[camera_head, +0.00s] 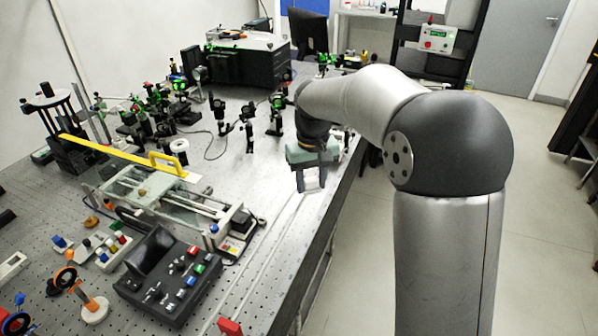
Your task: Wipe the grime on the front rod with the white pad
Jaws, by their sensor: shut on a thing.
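My gripper (312,178) hangs from my arm above the right edge of the bench, fingers pointing down. It is shut on a small whitish thing (312,184), which looks like the white pad; the fingers partly hide it. A linear stage with metal rods (160,198) sits on the bench at centre left, apart from my gripper and to its left. Its front rod seems to be the one on the side towards the camera. The grime is too small to make out.
A black control box (170,285) with coloured knobs stands in front of the stage. A yellow bar with a handle (120,155) lies behind it. Several optic mounts (250,125) crowd the bench further back.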

